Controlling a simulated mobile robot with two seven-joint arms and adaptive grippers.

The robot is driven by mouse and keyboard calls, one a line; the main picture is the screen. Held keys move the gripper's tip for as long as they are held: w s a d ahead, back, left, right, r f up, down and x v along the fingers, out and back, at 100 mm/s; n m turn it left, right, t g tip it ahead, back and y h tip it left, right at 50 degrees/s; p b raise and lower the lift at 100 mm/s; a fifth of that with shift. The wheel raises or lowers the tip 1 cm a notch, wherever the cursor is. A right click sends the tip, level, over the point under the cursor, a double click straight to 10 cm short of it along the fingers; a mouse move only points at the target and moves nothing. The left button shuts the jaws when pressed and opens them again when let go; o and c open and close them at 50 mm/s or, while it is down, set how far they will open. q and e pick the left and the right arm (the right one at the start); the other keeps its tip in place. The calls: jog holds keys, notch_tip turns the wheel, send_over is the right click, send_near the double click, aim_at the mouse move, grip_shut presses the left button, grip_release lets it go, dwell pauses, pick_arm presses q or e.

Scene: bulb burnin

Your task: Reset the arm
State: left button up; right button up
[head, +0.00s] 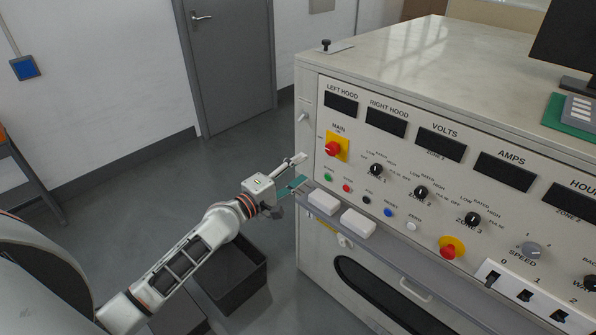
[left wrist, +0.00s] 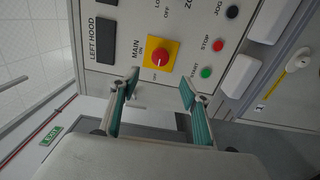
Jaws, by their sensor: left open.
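My left arm comes in from the left in the head view. Its left gripper (head: 300,171) is open and empty, with its fingers toward the front panel's left edge. In the left wrist view the two teal-padded fingers (left wrist: 160,85) stand apart, with the red MAIN knob (left wrist: 160,59) on its yellow plate showing beyond and between them. The fingers look apart from the knob. The MAIN knob also shows in the head view (head: 333,148), up and right of the gripper. My right gripper is out of view.
The cream control cabinet (head: 390,50) fills the right side, with displays, knobs and buttons. Two white blocks (head: 323,202) sit on its front ledge below the gripper. A dark open bin (head: 232,275) stands on the floor under my arm. Floor toward the grey door (head: 232,70) is clear.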

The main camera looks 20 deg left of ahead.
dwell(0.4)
pick_arm(q)
jog(key=s+d+f+m+g, duration=0.1)
jog(key=s+d+f+m, duration=0.1)
jog(key=s+f+m, duration=0.2)
jog(key=s+d+f+m+g+y, duration=0.1)
jog(key=s+f+m, duration=0.4)
jog(key=s+f, duration=0.6)
jog(key=d+f+g, duration=0.1)
jog(key=d, duration=0.1)
jog(key=shift+d+f+m+g, duration=0.3)
jog(key=shift+f, duration=0.1)
jog(key=s+f+m+g, duration=0.1)
jog(key=s+f+m, duration=0.1)
jog(key=s, duration=0.3)
jog(key=s+d+f+m+y, duration=0.1)
jog(key=s+f+m, duration=0.2)
jog(key=s+m, duration=0.1)
jog(key=s+f+m+g+y, duration=0.1)
jog(key=s+f+m, duration=0.2)
jog(key=s, duration=0.3)
jog(key=shift+s+d+f+g, duration=0.2)
jog(key=shift+s+d+g, duration=0.05)
jog(key=shift+d+g, duration=0.1)
jog(key=shift+c, duration=0.3)
